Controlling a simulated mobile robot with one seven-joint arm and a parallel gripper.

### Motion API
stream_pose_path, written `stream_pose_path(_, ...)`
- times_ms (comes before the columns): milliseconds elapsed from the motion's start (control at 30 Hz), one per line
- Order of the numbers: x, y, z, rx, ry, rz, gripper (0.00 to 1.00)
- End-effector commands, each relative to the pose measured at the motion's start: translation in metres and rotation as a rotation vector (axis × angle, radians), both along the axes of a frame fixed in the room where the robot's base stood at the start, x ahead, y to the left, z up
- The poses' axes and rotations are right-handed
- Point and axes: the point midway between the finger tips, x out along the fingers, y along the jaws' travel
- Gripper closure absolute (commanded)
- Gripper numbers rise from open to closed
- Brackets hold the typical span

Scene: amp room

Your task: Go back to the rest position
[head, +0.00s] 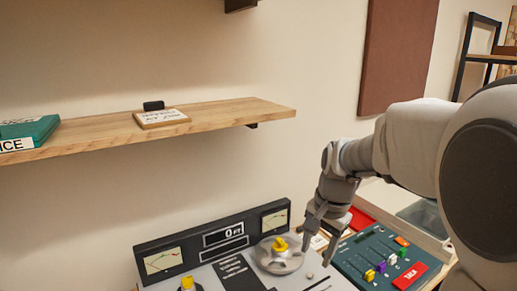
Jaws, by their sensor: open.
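My gripper (317,252) points down over the right side of a grey console (300,268). Its fingers are apart with nothing seen between them. It is just right of a round grey dial with a yellow knob (281,246); I cannot tell whether it touches anything. My arm comes in from the right and hides part of the wall and the table.
A teal mixer panel (352,259) with coloured sliders lies right of the gripper. A meter panel (213,240) stands behind the console. A wooden shelf (215,117) holds a teal box (28,131) and a small sign (161,118). Open space lies between shelf and console.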

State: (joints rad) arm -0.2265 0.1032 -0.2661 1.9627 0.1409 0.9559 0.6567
Motion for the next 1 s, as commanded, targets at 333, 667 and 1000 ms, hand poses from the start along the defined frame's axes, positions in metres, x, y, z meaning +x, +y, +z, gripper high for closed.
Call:
stream_pose_path(333, -0.085, -0.004, 0.052, -0.052, -0.184, 0.316, 0.45)
stream_pose_path(667, -0.159, -0.007, 0.064, -0.212, -0.33, 0.594, 0.45)
stream_pose_path(1000, -0.189, -0.01, 0.059, -0.314, -0.374, 0.715, 0.45)
